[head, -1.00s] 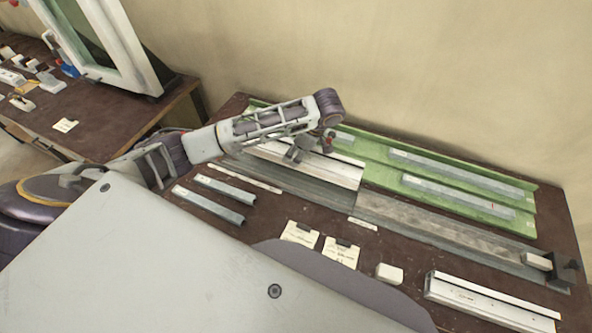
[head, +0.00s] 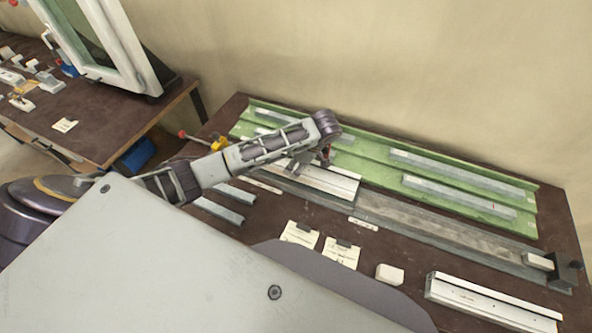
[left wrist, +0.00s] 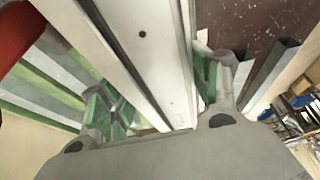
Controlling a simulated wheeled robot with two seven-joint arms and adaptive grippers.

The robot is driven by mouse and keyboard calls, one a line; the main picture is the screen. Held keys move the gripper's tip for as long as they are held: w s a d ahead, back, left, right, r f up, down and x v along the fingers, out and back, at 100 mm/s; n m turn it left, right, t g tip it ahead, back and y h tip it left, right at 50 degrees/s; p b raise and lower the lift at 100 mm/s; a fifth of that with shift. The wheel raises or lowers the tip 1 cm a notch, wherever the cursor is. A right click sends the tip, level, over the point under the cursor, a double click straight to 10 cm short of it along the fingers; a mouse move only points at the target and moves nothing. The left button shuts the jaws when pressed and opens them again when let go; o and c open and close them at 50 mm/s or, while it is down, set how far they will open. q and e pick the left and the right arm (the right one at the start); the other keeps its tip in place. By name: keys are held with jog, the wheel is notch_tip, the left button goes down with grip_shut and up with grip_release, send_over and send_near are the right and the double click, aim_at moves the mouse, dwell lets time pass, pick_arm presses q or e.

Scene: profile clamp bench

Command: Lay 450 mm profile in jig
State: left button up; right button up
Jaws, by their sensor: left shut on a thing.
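My left gripper (head: 298,168) is shut on a white profile (head: 332,180), which also shows in the left wrist view (left wrist: 150,45) between the green finger pads (left wrist: 160,98). The profile lies along the left part of the long grey jig (head: 430,222). I cannot tell whether it rests in the jig or is just above it. My forearm hides its left end and the jig's left end. At the jig's right end are a white block (head: 539,261) and a dark clamp (head: 568,271). My right gripper is not in view.
A green rack (head: 375,168) with grey bars (head: 460,172) stands behind the jig. Another white profile (head: 490,300) lies at the front right. Two note cards (head: 341,252) and a small white block (head: 389,274) lie in front. A yellow-and-red part (head: 218,144) shows behind my forearm.

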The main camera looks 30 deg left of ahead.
pick_arm(q)
jog(key=shift+f, duration=1.85)
jog(key=shift+f, duration=0.25)
jog(key=o, duration=1.5)
jog(key=shift+c, duration=0.2)
jog(key=shift+r, duration=0.2)
jog(key=shift+v, duration=5.6)
jog(key=shift+s+d+r, duration=0.1)
jog(key=shift+d+r, duration=0.1)
jog(key=shift+r, duration=0.15)
